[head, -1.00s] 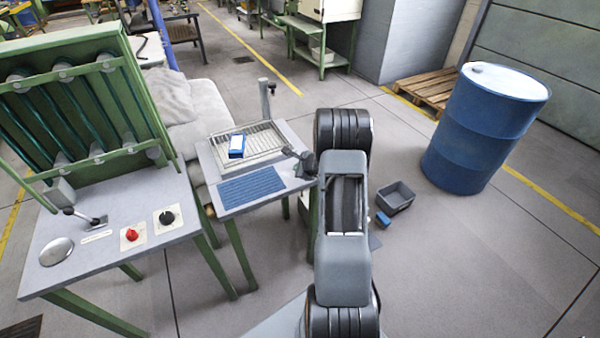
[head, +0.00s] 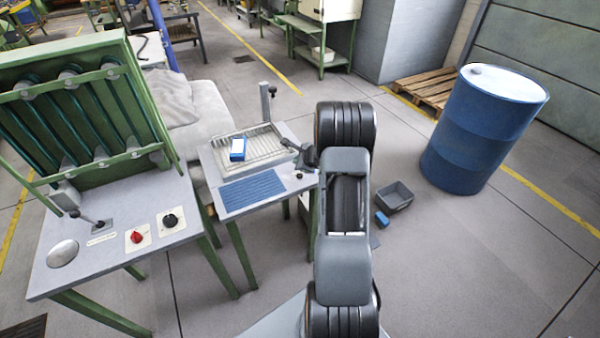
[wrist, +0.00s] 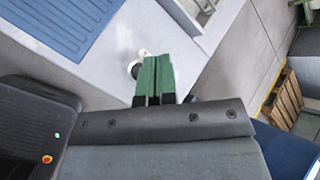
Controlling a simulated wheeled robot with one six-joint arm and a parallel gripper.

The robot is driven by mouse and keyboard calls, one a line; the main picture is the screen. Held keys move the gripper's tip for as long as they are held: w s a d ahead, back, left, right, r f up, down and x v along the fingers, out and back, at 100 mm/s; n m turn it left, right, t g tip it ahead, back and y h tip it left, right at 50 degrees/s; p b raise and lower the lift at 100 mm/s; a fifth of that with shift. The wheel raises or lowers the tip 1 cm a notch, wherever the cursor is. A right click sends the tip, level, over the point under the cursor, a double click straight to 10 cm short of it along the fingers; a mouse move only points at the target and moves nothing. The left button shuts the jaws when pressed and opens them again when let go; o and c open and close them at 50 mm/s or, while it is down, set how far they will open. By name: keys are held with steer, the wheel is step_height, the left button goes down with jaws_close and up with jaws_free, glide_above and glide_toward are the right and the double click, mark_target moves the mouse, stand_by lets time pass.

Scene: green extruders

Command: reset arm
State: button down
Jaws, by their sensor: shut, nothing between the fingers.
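My arm (head: 343,220) stands up the middle of the head view, reaching toward the right side of the small grey table (head: 212,178). My gripper (wrist: 155,78) shows in the wrist view with its two green fingers side by side, shut and empty. The fingers point over the grey table top, near its edge and close to a small round fitting (wrist: 142,56). Whether they touch anything is hard to tell. In the head view the arm's end is mostly hidden behind its own links.
A ribbed blue mat (head: 253,190) and a metal tray (head: 262,150) with a blue-and-white box (head: 238,149) lie on the table. A green machine (head: 80,110) stands left, a blue drum (head: 485,130) right. A grey bin (head: 394,197) and small blue box (head: 382,219) are on the floor.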

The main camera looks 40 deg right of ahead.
steer(key=shift+r, duration=0.5)
steer(key=shift+a+n, duration=0.2)
steer(key=shift+n, duration=0.1)
steer(key=s+a+n, duration=0.1)
steer(key=s+a+f+n+g+y, duration=0.1)
steer(key=s+a+n+y, duration=0.1)
steer(key=shift+a+f, duration=0.15)
steer(key=shift+f, duration=0.15)
steer(key=s+a+r+n+g+h, duration=0.2)
steer(key=s+a+r+n+g, duration=0.2)
steer(key=s+a+r+n, duration=1.7)
steer(key=shift+s+a+n+h, duration=0.3)
steer(key=shift+s+a+n, duration=0.1)
steer(key=shift+a+n, duration=0.35)
steer(key=shift+d, duration=0.1)
